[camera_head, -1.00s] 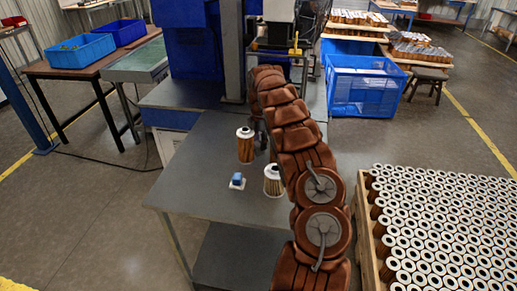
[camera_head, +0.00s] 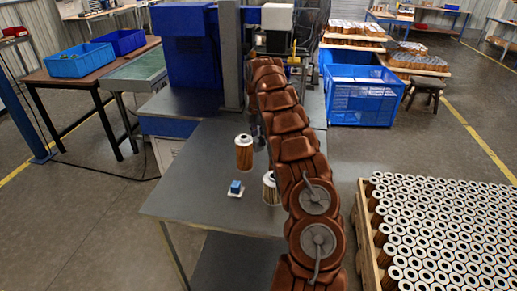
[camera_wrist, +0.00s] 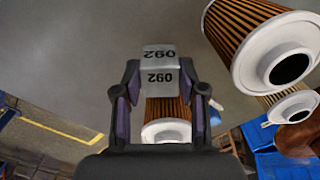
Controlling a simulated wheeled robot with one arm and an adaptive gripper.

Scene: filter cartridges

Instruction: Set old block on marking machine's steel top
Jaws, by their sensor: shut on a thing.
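My gripper (camera_wrist: 160,95) is shut on a grey block (camera_wrist: 158,65) with dark digits on two faces, upside down in the wrist view. In the head view my arm hides the gripper and the block. A blue machine (camera_head: 186,62) with a grey column stands at the back, its flat grey steel top (camera_head: 180,103) in front of it. I cannot tell the gripper's exact distance from that top.
A pallet (camera_head: 364,235) of cartridges stands right. A blue crate (camera_head: 362,90) stands behind.

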